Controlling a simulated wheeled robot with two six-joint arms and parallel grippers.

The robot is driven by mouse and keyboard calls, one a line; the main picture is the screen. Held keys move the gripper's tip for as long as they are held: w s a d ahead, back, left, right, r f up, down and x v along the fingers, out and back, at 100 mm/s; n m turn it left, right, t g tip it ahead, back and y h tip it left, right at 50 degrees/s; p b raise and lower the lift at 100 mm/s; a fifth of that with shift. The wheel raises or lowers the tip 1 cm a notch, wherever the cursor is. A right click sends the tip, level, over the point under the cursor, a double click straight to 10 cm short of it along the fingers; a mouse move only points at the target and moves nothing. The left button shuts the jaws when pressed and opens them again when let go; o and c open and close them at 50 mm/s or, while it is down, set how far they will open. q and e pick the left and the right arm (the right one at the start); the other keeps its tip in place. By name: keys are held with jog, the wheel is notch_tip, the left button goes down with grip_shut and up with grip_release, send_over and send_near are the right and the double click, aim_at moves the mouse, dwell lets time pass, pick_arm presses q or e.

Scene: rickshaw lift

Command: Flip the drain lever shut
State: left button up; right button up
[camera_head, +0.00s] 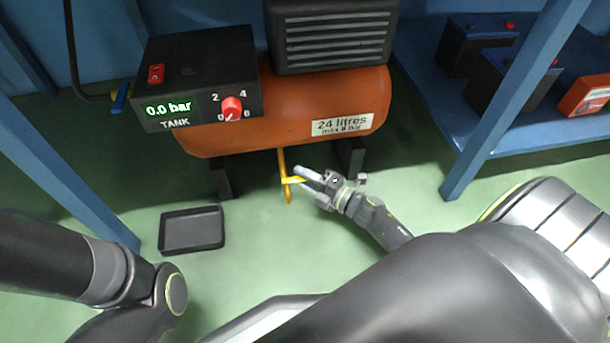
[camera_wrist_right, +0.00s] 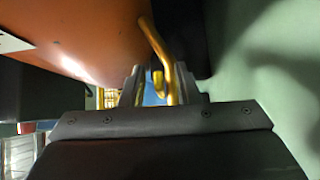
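The orange tank (camera_head: 290,105) lies across the middle of the head view. A yellow drain lever (camera_head: 283,165) hangs from its underside, with a short yellow part reaching right toward my right gripper (camera_head: 303,178). In the right wrist view, the curved yellow lever (camera_wrist_right: 165,45) runs down between the fingers of my right gripper (camera_wrist_right: 165,90). The fingers stand apart with a gap around a yellow stub, so the gripper looks open. The lever lies near the right-hand finger; I cannot tell whether they touch. My left gripper is out of view.
A black control box (camera_head: 200,75) on the tank reads 0.0 bar and has a red knob (camera_head: 231,107). A shallow black tray (camera_head: 190,231) sits on the green floor, left of the lever. A blue shelf (camera_head: 500,120) with batteries stands at the right.

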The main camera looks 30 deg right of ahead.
jog(key=p+v, duration=0.5)
jog(key=v, duration=1.2)
jog(key=shift+s+p, duration=0.2)
jog(key=shift+p, duration=0.15)
jog(key=shift+d, duration=0.1)
